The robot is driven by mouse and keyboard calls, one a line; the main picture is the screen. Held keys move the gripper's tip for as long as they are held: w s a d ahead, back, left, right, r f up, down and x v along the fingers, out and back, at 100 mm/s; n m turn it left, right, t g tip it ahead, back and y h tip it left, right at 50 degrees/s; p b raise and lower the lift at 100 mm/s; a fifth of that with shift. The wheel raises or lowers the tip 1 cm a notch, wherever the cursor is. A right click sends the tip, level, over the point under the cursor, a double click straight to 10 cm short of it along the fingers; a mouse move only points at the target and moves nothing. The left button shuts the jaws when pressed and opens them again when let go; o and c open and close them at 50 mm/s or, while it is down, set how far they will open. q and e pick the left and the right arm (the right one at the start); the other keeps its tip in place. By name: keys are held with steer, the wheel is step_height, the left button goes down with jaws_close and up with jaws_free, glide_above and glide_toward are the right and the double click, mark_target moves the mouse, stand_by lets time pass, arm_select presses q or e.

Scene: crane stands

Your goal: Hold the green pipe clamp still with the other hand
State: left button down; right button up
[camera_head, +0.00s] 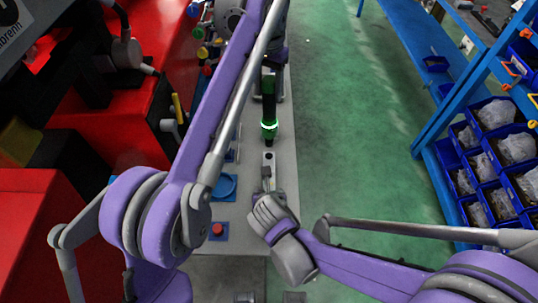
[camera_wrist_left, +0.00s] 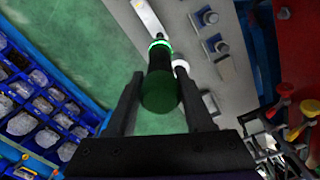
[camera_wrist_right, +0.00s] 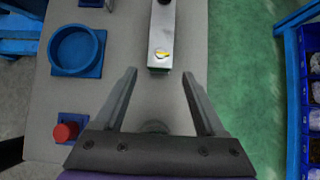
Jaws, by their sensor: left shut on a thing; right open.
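A dark green and black cylinder (camera_head: 269,110) with a glowing green ring stands over the grey bench. In the left wrist view the cylinder (camera_wrist_left: 160,92) sits between the fingers of my left gripper (camera_wrist_left: 160,77), shut on it. I cannot tell whether it is a tool or the pipe clamp itself. A silver metal bar (camera_wrist_right: 161,38) with a small yellow spot lies on the bench, and no green shows on it. My right gripper (camera_wrist_right: 160,73) is open and empty, its fingertips just short of the bar's near end. In the head view the right gripper (camera_head: 267,183) is low over the bench.
The grey bench (camera_wrist_right: 65,18) carries a blue round dish (camera_wrist_right: 75,48) and a red button (camera_wrist_right: 67,131) on a blue base. Red machinery (camera_head: 130,100) stands left. A blue rack with bins (camera_head: 495,115) stands right. Green floor between is clear.

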steer(key=shift+x, duration=4.5)
jaws_close()
